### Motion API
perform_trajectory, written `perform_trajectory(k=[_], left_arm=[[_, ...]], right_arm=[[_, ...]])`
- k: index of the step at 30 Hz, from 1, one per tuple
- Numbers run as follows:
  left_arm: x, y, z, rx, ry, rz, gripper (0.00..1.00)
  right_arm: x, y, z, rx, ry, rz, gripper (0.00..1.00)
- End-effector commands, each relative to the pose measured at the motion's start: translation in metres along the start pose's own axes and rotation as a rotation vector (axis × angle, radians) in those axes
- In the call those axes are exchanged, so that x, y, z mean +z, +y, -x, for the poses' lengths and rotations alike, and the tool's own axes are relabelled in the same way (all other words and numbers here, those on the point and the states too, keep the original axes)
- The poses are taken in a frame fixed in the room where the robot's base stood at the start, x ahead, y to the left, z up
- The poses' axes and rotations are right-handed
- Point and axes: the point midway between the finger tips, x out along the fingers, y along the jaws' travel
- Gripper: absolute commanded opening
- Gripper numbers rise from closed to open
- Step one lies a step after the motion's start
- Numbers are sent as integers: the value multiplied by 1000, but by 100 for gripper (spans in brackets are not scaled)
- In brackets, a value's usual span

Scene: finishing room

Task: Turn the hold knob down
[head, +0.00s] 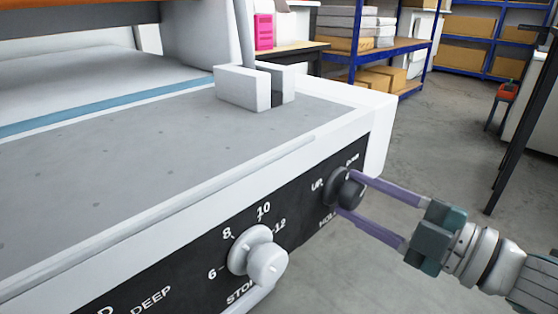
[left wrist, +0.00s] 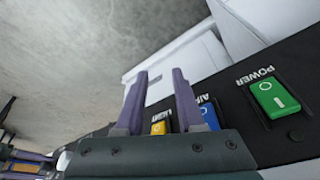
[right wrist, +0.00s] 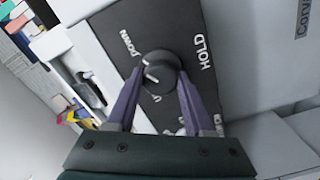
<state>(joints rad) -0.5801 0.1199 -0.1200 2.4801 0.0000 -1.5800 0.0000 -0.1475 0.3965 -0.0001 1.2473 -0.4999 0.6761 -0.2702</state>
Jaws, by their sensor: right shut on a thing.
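The hold knob (head: 347,188) is a dark round knob at the right end of the black control panel (head: 205,248), with labels UP at its left and DOWN at its upper right. My right gripper (head: 348,192) has its purple fingers on both sides of the knob and is shut on it. In the right wrist view the knob (right wrist: 162,76) sits between the fingertips. Its white mark points between the DOWN label and the partly hidden UP label. My left gripper (left wrist: 160,75) is open and empty, near the panel's colored switches; it is not in the head view.
A larger pale knob (head: 257,254) with numbers sits left of the hold knob. The left wrist view shows a green POWER switch (left wrist: 268,97), a blue switch (left wrist: 209,115) and a yellow one (left wrist: 158,128).

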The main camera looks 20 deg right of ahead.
Motion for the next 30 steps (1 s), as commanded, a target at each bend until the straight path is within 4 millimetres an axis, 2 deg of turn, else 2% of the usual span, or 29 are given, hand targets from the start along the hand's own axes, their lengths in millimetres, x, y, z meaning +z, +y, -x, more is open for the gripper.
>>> perform_trajectory(k=[18, 19, 26, 30], left_arm=[[-1, 1, 1, 4, 0, 5, 38], [-1, 1, 1, 3, 0, 4, 38], [0, 0, 1, -1, -1, -1, 38], [0, -1, 1, -3, -1, -4, 38]], right_arm=[[0, 0, 0, 0, 1, -38, 0], [0, 0, 0, 0, 1, -38, 55], [0, 0, 0, 0, 1, -38, 81], [0, 0, 0, 0, 1, -38, 81]])
